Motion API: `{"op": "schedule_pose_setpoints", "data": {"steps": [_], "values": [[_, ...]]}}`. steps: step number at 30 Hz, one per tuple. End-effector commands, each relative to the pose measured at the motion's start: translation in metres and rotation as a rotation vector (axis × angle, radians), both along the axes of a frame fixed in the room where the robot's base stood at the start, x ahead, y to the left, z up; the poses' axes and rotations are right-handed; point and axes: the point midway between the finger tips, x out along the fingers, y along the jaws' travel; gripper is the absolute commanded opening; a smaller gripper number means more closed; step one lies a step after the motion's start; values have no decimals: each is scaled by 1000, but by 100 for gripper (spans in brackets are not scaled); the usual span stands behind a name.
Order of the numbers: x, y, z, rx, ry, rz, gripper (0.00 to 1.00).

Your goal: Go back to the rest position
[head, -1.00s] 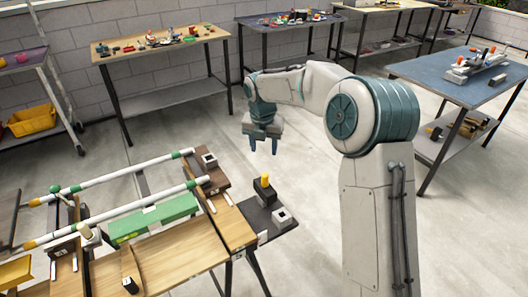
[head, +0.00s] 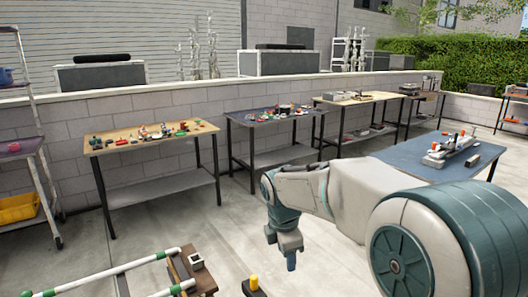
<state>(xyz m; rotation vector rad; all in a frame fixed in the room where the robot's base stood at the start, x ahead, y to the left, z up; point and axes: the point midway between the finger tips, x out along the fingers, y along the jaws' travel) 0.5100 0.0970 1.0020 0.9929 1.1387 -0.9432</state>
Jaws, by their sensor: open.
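My gripper (head: 290,258) hangs at the end of my bent arm, in the lower middle of the head view, pointing down. It is open, with nothing seen between its fingers. It is over the concrete floor, apart from the tables. To its left, at the bottom edge, part of a wooden workbench (head: 203,283) with a white rail (head: 138,262) shows. A yellow-topped black piece (head: 254,284) is just below and left of the gripper, cut by the frame edge.
Along the wall stand a wooden table (head: 150,139) with small parts, a dark table (head: 272,115) and a light table (head: 358,98). A blue table (head: 405,165) is behind my arm at right. The floor between is clear.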

Motion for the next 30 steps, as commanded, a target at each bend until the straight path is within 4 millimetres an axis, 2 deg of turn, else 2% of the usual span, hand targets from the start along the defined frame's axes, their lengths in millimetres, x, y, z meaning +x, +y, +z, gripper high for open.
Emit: {"op": "schedule_pose_setpoints", "data": {"steps": [1, 8, 15, 18, 24, 30], "values": [[-17, -11, 11, 17, -19, -124, 48], [-87, -53, 29, 135, -91, -724, 48], [-161, -83, 31, 299, -140, -1343, 48], [-185, -90, 27, 362, -146, -1552, 48], [-211, -96, 19, 436, -141, -1792, 48], [-214, -97, 18, 444, -139, -1821, 48]]}}
